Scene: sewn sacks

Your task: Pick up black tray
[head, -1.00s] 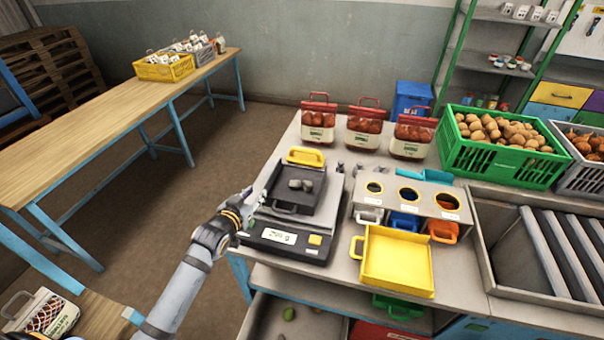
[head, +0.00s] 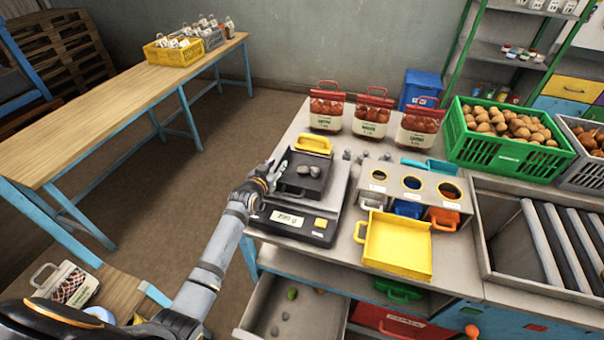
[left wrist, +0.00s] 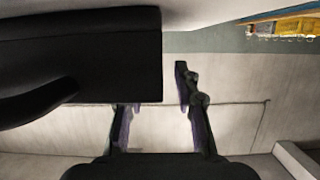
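The black tray (head: 312,183) sits on the scale (head: 290,224), with a few grey lumps in it and a dark handle on its near side. My left gripper (head: 276,176) is at the tray's left side in the head view. In the left wrist view the tray (left wrist: 110,60) fills the upper left as a dark block. There my left gripper (left wrist: 158,88) has its fingers apart. One finger is partly hidden by the tray and the other is right of its edge. I cannot tell whether they touch it. My right gripper is not in view.
A yellow tray (head: 398,246) lies right of the scale, before a stand with three holes (head: 412,186). A yellow scoop-like piece (head: 314,145) lies behind the black tray. Red-topped bags (head: 326,108) stand at the back. An open drawer (head: 290,310) is below.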

